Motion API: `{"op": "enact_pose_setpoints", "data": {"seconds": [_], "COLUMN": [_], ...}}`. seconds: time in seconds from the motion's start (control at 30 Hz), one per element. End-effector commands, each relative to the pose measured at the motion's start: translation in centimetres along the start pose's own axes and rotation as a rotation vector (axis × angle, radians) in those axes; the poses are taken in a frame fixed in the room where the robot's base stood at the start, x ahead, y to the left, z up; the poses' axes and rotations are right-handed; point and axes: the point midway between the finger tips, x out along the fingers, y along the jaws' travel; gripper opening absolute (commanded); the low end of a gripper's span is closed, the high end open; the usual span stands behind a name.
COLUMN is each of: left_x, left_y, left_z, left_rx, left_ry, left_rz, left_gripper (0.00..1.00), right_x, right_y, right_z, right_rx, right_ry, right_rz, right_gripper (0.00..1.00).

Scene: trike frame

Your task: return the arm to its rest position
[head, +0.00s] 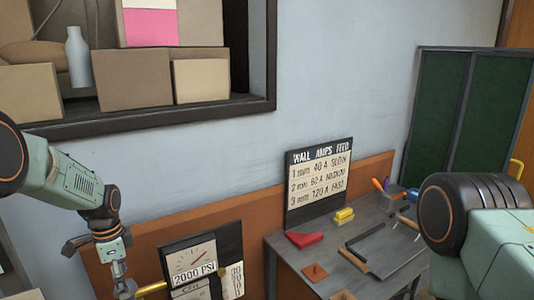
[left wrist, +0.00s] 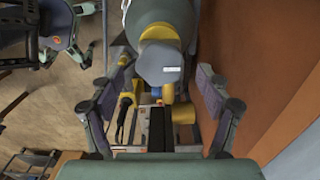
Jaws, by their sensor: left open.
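My left arm comes in from the left in the head view, bent downward in front of the wall. Its gripper (head: 122,284) hangs low, close to the pressure sign, partly cut off by the bottom edge. In the left wrist view the gripper (left wrist: 160,88) has its two fingers wide apart, with nothing held between them. Below and beyond the fingers is a rounded grey-green body with a grey cap (left wrist: 160,66) and yellow fittings. My right arm shows at the right edge of the head view; its gripper is out of view.
A 2000 PSI gauge sign (head: 190,272) stands right of the left gripper. A grey workbench (head: 290,262) holds tools, a red block and a welding chart (head: 318,184). A shelf with boxes (head: 134,80) is above. An orange panel (left wrist: 235,60) flanks the right finger.

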Motion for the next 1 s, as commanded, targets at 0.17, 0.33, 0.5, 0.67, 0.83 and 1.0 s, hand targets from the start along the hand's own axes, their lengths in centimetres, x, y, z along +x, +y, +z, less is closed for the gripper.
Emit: {"op": "enact_pose_setpoints", "data": {"seconds": [0.17,0.33,0.5,0.67,0.83,1.0], "left_x": [1.4,1.4,1.4,1.4,1.3,1.3], "left_y": [0.0,0.0,0.0,0.0,0.0,0.0], "left_z": [0.0,0.0,0.0,0.0,0.0,0.0], "left_rx": [-0.072,-0.212,-0.351,-0.483,-0.621,-0.759], "left_ry": [0.0,0.0,0.0,0.0,0.0,0.001], "left_rz": [-0.002,-0.001,-0.001,-0.001,-0.001,-0.001], "left_gripper": [0.77,0.77,0.77,0.77,0.77,0.77], "right_x": [-0.2,-0.4,-0.6,-0.8,-1.0,-1.2], "right_y": [0.0,0.0,0.0,0.0,0.0,0.0], "right_z": [0.0,0.0,0.0,0.0,0.0,0.0], "right_rx": [0.0,0.0,0.0,0.0,0.0,0.0], "right_ry": [0.0,0.0,0.0,0.0,0.0,0.0], "right_rz": [0.0,0.0,0.0,0.0,0.0,0.0], "right_gripper": [0.4,0.4,0.4,0.4,0.4,0.4]}}
